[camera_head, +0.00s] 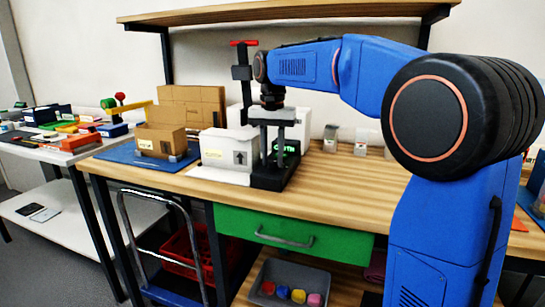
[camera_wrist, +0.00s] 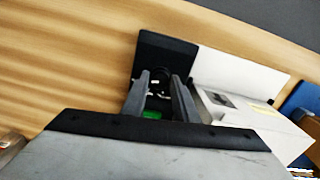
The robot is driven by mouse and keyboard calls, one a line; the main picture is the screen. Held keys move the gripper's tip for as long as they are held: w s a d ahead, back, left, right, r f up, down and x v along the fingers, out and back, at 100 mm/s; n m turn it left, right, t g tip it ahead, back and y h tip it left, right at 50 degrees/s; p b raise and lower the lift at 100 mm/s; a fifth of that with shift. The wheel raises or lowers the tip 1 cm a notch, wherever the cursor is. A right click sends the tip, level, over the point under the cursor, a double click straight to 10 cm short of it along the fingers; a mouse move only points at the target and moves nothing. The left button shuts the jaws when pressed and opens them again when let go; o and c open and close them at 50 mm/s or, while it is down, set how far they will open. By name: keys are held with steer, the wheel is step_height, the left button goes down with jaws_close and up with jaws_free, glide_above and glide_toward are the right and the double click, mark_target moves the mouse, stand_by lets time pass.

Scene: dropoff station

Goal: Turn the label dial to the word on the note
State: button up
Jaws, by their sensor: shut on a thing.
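The label device is a black unit (camera_head: 270,178) on the wooden bench, with a green-lit display (camera_head: 290,147). In the wrist view its black top (camera_wrist: 150,55) shows, with a bit of green display (camera_wrist: 152,114) near my fingers. The round dark dial (camera_wrist: 160,72) lies between my fingertips. My gripper (camera_head: 272,143) points down over the device and is shut on the dial; it also shows in the wrist view (camera_wrist: 160,80).
The white box (camera_head: 240,142) stands just left of the device. An open cardboard box (camera_head: 165,138) sits on a blue mat further left. A black post with a red handle (camera_head: 243,43) rises behind.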

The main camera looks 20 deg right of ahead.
mark_target(273, 161)
steer(key=o, duration=1.1)
steer(key=shift+c, duration=0.2)
steer(key=shift+r, duration=0.15)
step_height(273, 161, up, 17)
steer(key=s+d+f+n+t, duration=0.2)
steer(key=s+d+f+n, duration=0.1)
steer(key=s+f, duration=1.4)
steer(key=s+d+f+n+t, duration=0.2)
steer(key=s+d+f, duration=0.1)
steer(key=s+f, duration=1.4)
steer(key=shift+d+f+n+t, duration=0.15)
steer(key=shift+f+n+t, duration=0.25)
steer(key=shift+f, duration=0.4)
